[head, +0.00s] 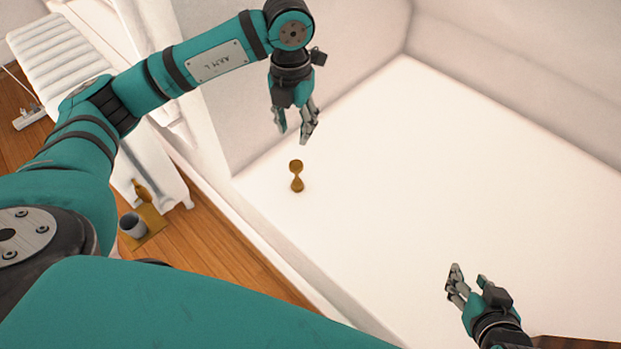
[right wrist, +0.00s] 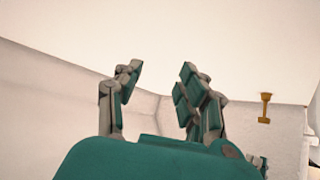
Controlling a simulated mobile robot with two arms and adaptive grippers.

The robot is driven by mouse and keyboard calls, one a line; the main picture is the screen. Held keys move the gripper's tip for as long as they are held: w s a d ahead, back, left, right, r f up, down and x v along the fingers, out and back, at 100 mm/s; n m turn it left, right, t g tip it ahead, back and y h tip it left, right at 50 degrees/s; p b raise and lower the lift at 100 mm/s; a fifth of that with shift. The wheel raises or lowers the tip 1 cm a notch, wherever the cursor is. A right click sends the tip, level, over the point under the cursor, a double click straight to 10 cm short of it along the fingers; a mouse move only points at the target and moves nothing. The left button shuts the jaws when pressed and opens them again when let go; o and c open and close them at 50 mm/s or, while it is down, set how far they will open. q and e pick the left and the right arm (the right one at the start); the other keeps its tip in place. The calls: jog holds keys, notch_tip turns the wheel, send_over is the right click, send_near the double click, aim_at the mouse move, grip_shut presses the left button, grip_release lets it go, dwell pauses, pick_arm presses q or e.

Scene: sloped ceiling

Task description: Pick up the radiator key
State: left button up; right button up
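A small brass-coloured piece with a narrow waist and wider ends, which looks like the radiator key (head: 296,176), is on the white surface in the head view. A similar brass piece shows at the right of the right wrist view (right wrist: 265,107). My left gripper (head: 294,131) hangs with its fingers pointing down, just above the key in the picture, apart from it. It is open and empty. My right gripper (head: 467,281) is at the lower right, far from the key. Its fingers are apart and empty, also in the right wrist view (right wrist: 155,85).
A grey cup (head: 132,225) stands on a tan mat or board (head: 153,220) at the left, with another brass-coloured item (head: 142,190) near it. A white ribbed radiator (head: 65,55) is at the upper left. White walls bound the white surface, which is otherwise clear.

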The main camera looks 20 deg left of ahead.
pick_arm(q)
jog(key=b, duration=0.2)
send_over(296, 164)
notch_tip(296, 164, down, 6)
jog(key=shift+a+f, duration=0.1)
notch_tip(296, 164, down, 5)
jog(key=shift+r+b, duration=0.1)
jog(key=shift+b, duration=0.25)
jog(key=shift+f, duration=0.75)
notch_tip(296, 164, down, 4)
jog(key=shift+f+b, duration=0.2)
jog(key=shift+b, duration=0.6)
jog(key=shift+f, duration=0.2)
grip_shut()
pick_arm(e)
jog(key=w+a+r+t+y, duration=0.1)
jog(key=w+a+r+t, duration=0.1)
jog(key=r+t, duration=0.4)
jog(key=w+a+r+t+y, duration=0.2)
jog(key=r+t, duration=0.3)
jog(key=r, duration=0.6)
jog(key=shift+w+t+y, duration=0.3)
jog(key=shift+w+t, duration=0.1)
jog(key=shift+w, duration=0.5)
